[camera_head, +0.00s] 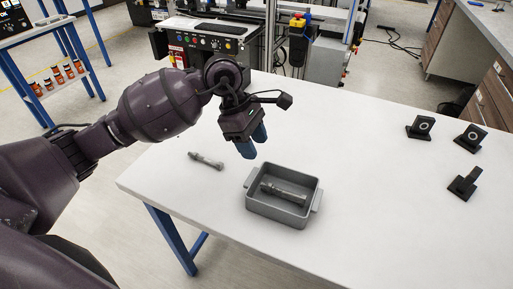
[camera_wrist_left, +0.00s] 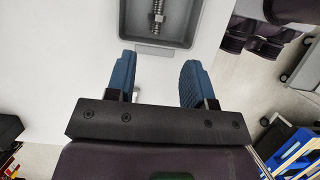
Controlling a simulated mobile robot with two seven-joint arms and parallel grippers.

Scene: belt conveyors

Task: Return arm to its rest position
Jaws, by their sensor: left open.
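My left arm comes in from the left in the head view. Its gripper (camera_head: 252,146) hangs above the white table, just behind the grey tray (camera_head: 275,211), with blue fingers. In the left wrist view the two blue fingers of my left gripper (camera_wrist_left: 157,80) stand apart with nothing between them. The tray's near wall (camera_wrist_left: 165,42) shows at the top there. A grey bolt-like part (camera_head: 283,193) lies inside the tray and shows in part in the left wrist view (camera_wrist_left: 157,18). A second similar part (camera_head: 206,161) lies on the table left of the tray. My right gripper is not in view.
The white table (camera_head: 390,220) is clear to the right of the tray. Three small black fixtures (camera_head: 420,128) stand near its right side. A machine with a control panel (camera_head: 205,42) stands behind the table. A blue-framed shelf (camera_head: 55,85) is at the far left.

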